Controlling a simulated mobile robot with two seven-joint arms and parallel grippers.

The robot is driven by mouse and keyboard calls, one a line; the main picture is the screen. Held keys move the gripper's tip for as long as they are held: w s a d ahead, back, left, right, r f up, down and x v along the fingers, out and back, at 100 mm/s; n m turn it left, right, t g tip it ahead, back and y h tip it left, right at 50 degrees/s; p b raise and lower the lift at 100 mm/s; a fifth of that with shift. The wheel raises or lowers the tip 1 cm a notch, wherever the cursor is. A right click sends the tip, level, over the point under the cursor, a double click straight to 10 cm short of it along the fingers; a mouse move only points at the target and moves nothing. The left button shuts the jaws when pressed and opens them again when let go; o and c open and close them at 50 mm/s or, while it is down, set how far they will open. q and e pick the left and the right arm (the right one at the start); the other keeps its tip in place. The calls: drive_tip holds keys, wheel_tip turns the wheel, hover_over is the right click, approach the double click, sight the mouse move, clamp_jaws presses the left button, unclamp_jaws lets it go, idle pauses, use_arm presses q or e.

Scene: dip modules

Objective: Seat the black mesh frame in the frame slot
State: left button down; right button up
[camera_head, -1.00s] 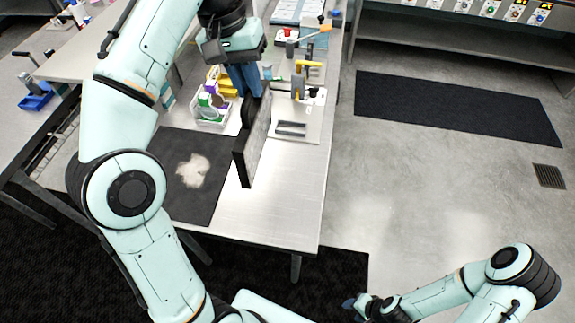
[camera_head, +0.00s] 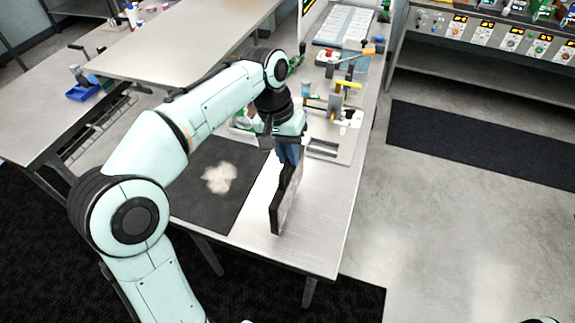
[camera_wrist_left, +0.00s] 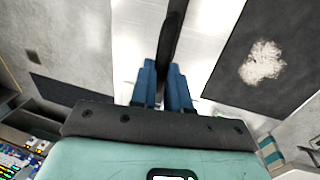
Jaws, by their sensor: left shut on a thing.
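The black mesh frame (camera_head: 284,207) is held upright above the bench, its panel facing right and its dark edge toward the front. My left gripper (camera_head: 288,158) is shut on its upper part. In the left wrist view the blue fingers (camera_wrist_left: 163,90) close on the frame (camera_wrist_left: 173,35), which shows almost edge-on. A light fixture plate (camera_head: 346,147) with dark slot openings (camera_head: 322,148) lies just behind and right of the frame; I cannot tell which opening is the frame slot. The frame is apart from these openings. My right gripper is out of view.
A dark mat (camera_head: 195,200) with a pale patch (camera_head: 219,178) lies left of the frame. Yellow-handled clamps (camera_head: 347,86) and other hardware stand behind on the plate. The bare metal bench (camera_head: 310,245) is clear at the front right.

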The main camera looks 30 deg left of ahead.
sight(288, 184)
use_arm(q)
wheel_tip(288, 184, down, 3)
drive_tip(key=shift+b, duration=0.3)
drive_tip(key=shift+s+f, duration=0.15)
drive_tip(key=shift+f, duration=0.3)
drive_tip(key=shift+w, duration=0.2)
drive_tip(key=shift+f, duration=0.15)
drive_tip(key=c, duration=1.1)
unclamp_jaws()
drive_tip(key=shift+s, duration=0.1)
